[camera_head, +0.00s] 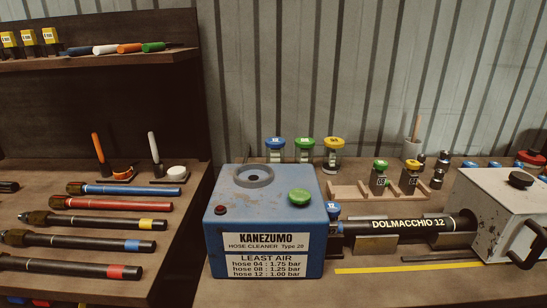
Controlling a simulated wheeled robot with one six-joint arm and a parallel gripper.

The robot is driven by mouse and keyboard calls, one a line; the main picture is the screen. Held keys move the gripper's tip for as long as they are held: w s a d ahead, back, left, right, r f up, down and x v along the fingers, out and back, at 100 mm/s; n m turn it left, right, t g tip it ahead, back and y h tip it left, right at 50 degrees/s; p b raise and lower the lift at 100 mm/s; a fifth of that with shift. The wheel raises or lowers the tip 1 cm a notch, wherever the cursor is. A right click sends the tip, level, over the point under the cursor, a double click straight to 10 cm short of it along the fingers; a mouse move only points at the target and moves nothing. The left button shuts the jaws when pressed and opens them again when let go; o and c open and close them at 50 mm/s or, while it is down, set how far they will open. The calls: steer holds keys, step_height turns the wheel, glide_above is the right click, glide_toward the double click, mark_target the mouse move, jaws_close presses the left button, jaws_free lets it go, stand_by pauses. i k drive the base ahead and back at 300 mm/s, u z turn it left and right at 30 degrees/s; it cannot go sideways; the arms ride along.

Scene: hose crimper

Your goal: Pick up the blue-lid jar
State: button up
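A blue-lid jar (275,150) stands upright at the back of the workbench, behind the blue hose cleaner box (240,208). The box hides its lower part. It is leftmost of a row, with a green-lid jar (304,149) and a yellow-lid jar (333,155) to its right. A second blue-topped piece (333,210), marked 12, sits at the right side of the box. My gripper is not in view.
A wooden rack (345,192) with green- and yellow-topped pieces stands to the right. A black cylinder marked DOLMACCHIO 12 (405,226) leads to a grey machine (500,210). Hoses lie on the left shelf. A corrugated wall closes the back.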

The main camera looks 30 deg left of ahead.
mark_target(275, 145)
steer(key=u, duration=0.05)
steer(key=k, duration=0.6)
steer(key=u, duration=0.7)
steer(key=i, duration=1.05)
steer(key=u, duration=0.9)
steer(key=i, duration=0.4)
steer(key=u, duration=0.2)
